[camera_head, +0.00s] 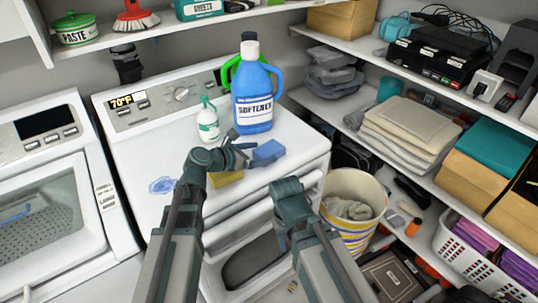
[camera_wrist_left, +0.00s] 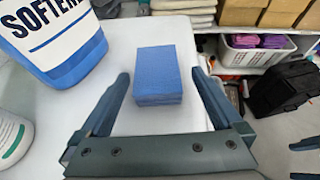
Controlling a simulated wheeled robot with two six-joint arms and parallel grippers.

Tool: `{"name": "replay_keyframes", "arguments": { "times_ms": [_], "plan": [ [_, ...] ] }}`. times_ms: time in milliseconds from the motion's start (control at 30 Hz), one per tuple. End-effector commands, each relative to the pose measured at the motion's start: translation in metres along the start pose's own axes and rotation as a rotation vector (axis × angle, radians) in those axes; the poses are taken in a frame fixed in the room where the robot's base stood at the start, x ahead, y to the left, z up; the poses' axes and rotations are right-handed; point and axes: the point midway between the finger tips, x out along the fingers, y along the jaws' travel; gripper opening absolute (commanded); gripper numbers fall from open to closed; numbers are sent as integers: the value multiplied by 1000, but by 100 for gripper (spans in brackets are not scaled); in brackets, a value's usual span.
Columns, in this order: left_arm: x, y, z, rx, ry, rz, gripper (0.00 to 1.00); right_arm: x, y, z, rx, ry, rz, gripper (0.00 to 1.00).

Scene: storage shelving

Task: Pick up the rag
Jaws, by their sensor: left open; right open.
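The rag looks like a thick folded blue block (camera_head: 268,149). It lies on the white machine top near its front right edge. It also shows in the left wrist view (camera_wrist_left: 157,72), between and beyond my open fingers. My left gripper (camera_head: 243,147) is open and empty just left of the rag, close to the machine top. Whether a finger touches the rag I cannot tell. My right gripper (camera_head: 289,190) is low in front of the machine, away from the rag. Its fingertips are hard to make out.
A yellow sponge-like block (camera_head: 227,179) lies under my left arm. A blue softener jug (camera_head: 256,98) and a small white-green bottle (camera_head: 207,124) stand behind my left gripper. A striped basket (camera_head: 353,207) with cloth stands right of my right arm. Shelves (camera_head: 447,183) line the right.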

Motion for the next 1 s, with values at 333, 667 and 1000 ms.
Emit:
{"name": "replay_keyframes", "arguments": {
  "times_ms": [333,667,1000],
  "plan": [
    [22,4,1,0,0,-2,100,7,-1,0,0,0,0,50],
    [53,5,3,-1,0,-1,100,17,-2,-1,0,0,0,50],
    [52,5,4,0,0,0,62,16,-2,-1,0,0,0,50]
  ]
}}
